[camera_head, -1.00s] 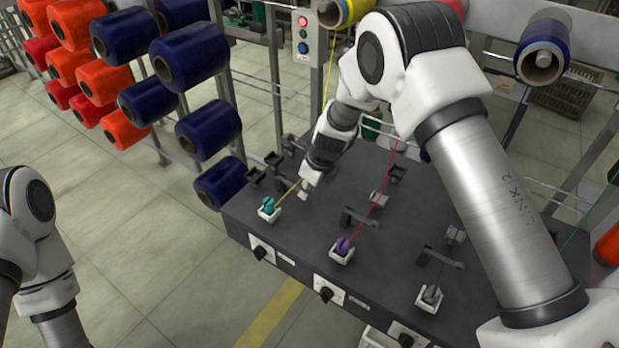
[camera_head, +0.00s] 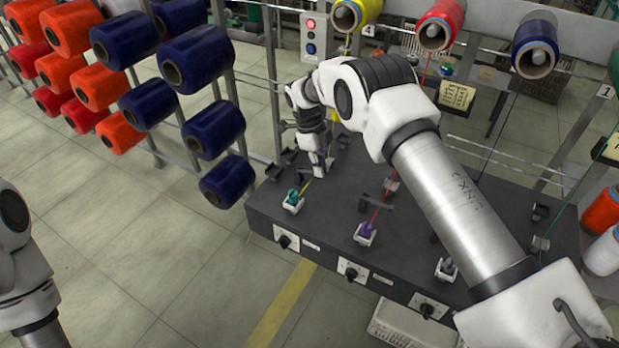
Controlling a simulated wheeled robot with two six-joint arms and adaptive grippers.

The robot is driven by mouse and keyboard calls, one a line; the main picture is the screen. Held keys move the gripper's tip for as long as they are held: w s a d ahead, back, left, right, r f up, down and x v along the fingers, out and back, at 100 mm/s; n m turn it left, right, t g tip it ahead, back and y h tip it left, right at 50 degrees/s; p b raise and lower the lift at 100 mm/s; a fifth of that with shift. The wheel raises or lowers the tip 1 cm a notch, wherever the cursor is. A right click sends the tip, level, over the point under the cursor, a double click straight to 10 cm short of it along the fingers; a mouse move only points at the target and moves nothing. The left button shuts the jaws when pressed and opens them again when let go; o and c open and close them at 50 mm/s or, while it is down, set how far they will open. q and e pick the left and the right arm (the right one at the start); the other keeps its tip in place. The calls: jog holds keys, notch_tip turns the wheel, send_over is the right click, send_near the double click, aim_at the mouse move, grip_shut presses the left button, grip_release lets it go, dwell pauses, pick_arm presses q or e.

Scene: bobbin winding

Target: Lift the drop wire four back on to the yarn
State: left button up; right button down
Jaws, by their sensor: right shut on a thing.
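My right gripper (camera_head: 322,172) is over the far left part of the dark winding table (camera_head: 330,228), at the yellow yarn (camera_head: 306,187). It is shut on a small part at the place of drop wire four, which the fingers mostly hide. The yellow yarn runs from the teal bobbin (camera_head: 293,198) up toward the gripper. The yellow yarn package (camera_head: 346,15) hangs above by the label 4 (camera_head: 369,31). My left arm shows at the left edge; its gripper is out of view.
The red yarn (camera_head: 379,205) leads to a purple bobbin (camera_head: 365,231). A dark lever (camera_head: 377,207) stands beside it. Blue packages (camera_head: 197,57) and orange ones fill the creel at left. A red package (camera_head: 440,23) hangs over my right arm.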

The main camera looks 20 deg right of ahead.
aim_at(305, 171)
jog(key=shift+w+a+r+g+h+b, duration=0.2)
jog(key=shift+r+g+h+b, duration=0.1)
jog(key=shift+g+b, duration=0.1)
jog(key=c, duration=1.2)
grip_release()
jog(key=v, duration=1.2)
jog(key=shift+w, duration=0.1)
